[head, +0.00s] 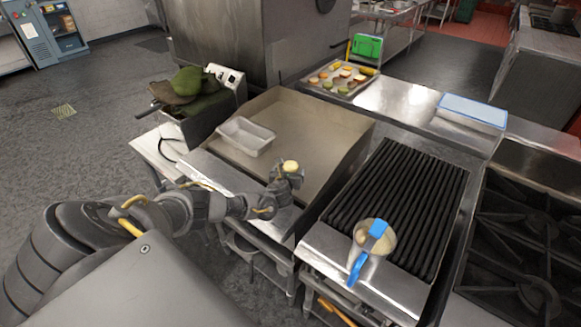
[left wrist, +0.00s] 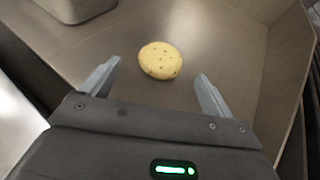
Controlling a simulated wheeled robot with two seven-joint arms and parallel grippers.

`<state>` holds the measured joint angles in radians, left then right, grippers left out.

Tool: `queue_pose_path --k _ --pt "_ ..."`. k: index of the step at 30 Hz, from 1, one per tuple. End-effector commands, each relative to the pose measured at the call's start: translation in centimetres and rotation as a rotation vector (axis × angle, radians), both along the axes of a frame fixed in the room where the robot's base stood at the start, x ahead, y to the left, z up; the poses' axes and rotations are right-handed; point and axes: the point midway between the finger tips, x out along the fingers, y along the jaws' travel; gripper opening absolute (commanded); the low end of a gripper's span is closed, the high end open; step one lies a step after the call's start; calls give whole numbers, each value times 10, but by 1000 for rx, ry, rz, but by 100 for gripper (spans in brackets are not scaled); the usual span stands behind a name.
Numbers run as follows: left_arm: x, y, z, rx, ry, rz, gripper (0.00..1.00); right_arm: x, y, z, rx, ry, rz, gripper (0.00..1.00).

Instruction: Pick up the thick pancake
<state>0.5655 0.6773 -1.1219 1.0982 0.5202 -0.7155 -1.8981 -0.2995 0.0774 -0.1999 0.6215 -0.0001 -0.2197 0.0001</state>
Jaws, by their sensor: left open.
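The thick pancake (left wrist: 160,60) is a round, pale yellow disc with small dark specks, lying on the flat metal griddle. In the head view the pancake (head: 291,166) shows just beyond my left gripper (head: 288,178). In the left wrist view my left gripper (left wrist: 158,82) is open, its two fingers apart, with the pancake centred just ahead of the fingertips. Nothing is between the fingers. My right gripper is not in either view.
The griddle (head: 325,135) has raised metal walls and holds a white rectangular container (head: 246,136) at left. A black grill (head: 405,205) stands to the right, with a blue-handled pan (head: 362,262) at its front. A tray (head: 322,83) of food pieces sits behind.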

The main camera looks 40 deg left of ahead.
Motion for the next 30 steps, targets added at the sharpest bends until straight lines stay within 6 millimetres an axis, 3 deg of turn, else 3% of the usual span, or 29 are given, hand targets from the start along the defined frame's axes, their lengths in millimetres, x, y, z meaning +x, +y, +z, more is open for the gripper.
queue_pose_path --k 7,18,28,30 --pt "21 11 -11 1 -1 1 87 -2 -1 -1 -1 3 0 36" --pt "24 13 -13 -1 -1 -1 86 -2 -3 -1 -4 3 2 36" --pt "24 13 -13 0 0 -1 42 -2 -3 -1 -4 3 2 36" --pt "24 13 -12 -1 -1 -1 39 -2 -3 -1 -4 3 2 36"
